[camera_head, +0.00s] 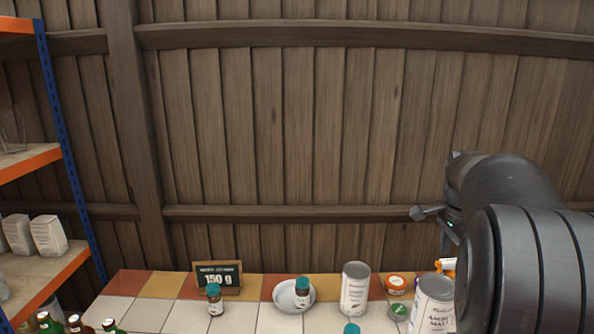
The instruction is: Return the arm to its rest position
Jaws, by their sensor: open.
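My arm (520,240) enters from the right edge, dark grey and bent, above the right end of the tiled counter (143,313). My gripper (428,212) is partly in view at the arm's left side, with one pointed finger showing against the fence. It is open, and I see nothing held in it. The rest of the gripper is hidden behind my arm links.
A white can (355,289), a taller-looking can (432,306) and an orange-lidded jar (396,284) stand near my arm. A bowl (288,300) holds a teal-lidded jar (302,291). A sign (218,274) reads 150 g. Shelving (58,150) stands left.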

